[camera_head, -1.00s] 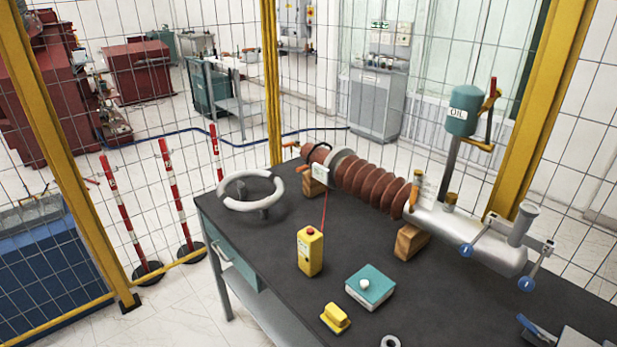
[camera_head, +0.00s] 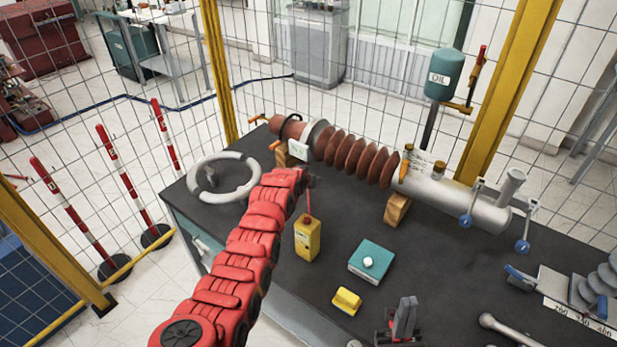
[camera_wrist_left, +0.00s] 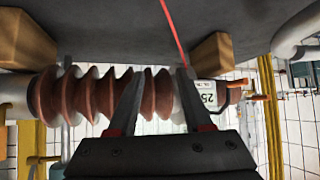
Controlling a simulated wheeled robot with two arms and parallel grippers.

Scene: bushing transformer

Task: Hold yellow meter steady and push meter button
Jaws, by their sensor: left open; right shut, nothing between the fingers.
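The yellow meter (camera_head: 307,241) stands upright on the dark table (camera_head: 350,215) in the head view. Its red button (camera_head: 307,218) is on top, and a thin red cord rises behind it. My left arm passes just left of the meter; its gripper end is above and behind the meter, mostly hidden by the arm. In the left wrist view, my left gripper (camera_wrist_left: 160,75) is open and empty, with the brown ribbed bushing (camera_wrist_left: 100,95) beyond its fingers. The meter is not in that view; the red cord (camera_wrist_left: 173,28) is. My right gripper (camera_head: 406,304) is shut and empty at the lower middle.
A teal box (camera_head: 371,262) with a white knob and a small yellow block (camera_head: 346,301) lie right of the meter. A white ring handle (camera_head: 224,176) is at the table's left corner. The bushing rests on wooden blocks (camera_head: 397,209) along the back.

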